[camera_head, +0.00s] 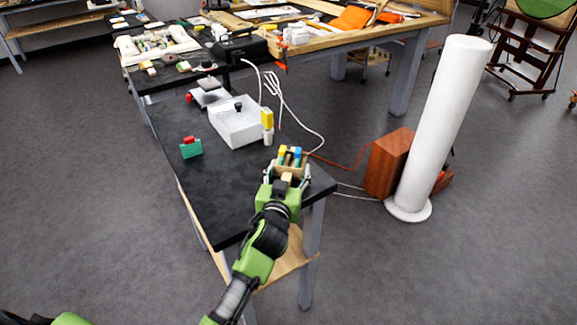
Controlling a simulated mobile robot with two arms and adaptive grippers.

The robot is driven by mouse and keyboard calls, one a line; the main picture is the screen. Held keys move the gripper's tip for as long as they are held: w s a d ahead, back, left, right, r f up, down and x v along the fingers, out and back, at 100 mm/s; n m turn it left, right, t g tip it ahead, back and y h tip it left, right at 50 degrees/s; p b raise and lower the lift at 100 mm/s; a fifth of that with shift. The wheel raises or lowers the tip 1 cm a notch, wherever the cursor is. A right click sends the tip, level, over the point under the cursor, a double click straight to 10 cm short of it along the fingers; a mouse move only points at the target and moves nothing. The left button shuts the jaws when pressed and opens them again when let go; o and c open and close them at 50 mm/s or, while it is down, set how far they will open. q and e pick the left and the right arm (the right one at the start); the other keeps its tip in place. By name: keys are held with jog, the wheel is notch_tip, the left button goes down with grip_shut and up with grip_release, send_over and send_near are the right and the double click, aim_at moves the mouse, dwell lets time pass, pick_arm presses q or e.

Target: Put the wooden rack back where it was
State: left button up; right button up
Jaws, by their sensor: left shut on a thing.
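The wooden rack (291,167) is a small light-wood holder at the near right end of the black-topped table (225,195). Blue, yellow and other coloured tops stick up from it. My left gripper (287,176) is shut on the rack, with green and grey fingers on either side of it. The gripper hides the rack's near lower part. I cannot tell whether the rack touches the table top. My right gripper is not in view.
Behind the rack stand a yellow-and-white bottle (267,122) and a light grey box device (237,123) with white cables. A green-and-red block (191,148) sits to the left. The table's front left part is clear. A white column (440,125) stands right of the table.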

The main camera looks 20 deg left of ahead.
pick_arm(q)
jog(key=shift+s, duration=0.15)
jog(key=shift+s+a+r, duration=0.1)
jog(key=shift+s+r, duration=0.05)
jog(key=shift+s, duration=0.1)
jog(key=shift+f, duration=0.25)
jog(key=o, duration=1.1)
jog(key=shift+r, duration=0.25)
jog(key=v, duration=1)
jog(key=shift+s+b, duration=0.2)
jog(key=shift+b, duration=0.15)
jog(key=shift+v, duration=0.8)
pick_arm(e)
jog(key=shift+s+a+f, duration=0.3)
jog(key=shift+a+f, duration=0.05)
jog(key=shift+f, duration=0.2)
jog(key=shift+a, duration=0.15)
